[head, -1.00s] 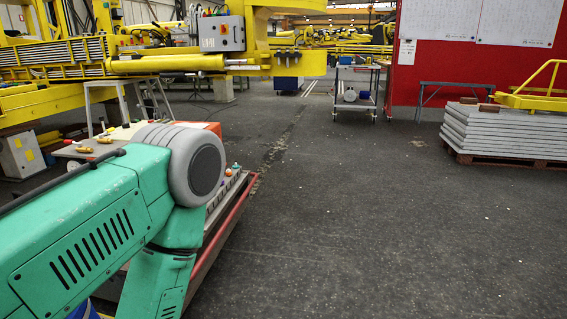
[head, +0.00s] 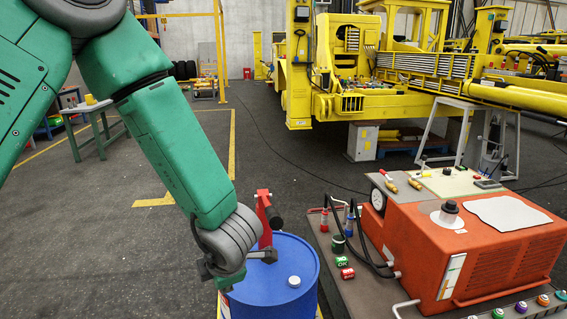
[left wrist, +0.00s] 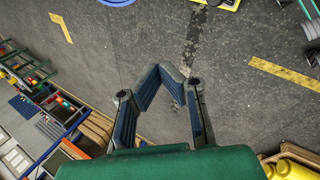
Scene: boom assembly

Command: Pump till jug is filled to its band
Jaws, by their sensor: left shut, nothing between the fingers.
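A blue drum (head: 290,262) stands at the bottom middle of the head view, with a white cap (head: 294,281) on its top. A red hand pump (head: 264,222) with a dark part beside it rises from the drum. My left arm reaches down from the upper left, and its wrist overlaps the drum's left side and part of the pump. My left gripper (left wrist: 159,70) shows in the left wrist view with its fingertips together and nothing between them, over grey floor. I see no jug. My right gripper is not in view.
An orange machine (head: 465,235) with black hoses stands on a bench right of the drum, with small cans (head: 342,262) near it. Yellow boom machinery (head: 345,60) fills the back. A green table (head: 95,120) stands at the left. The floor between is mostly clear.

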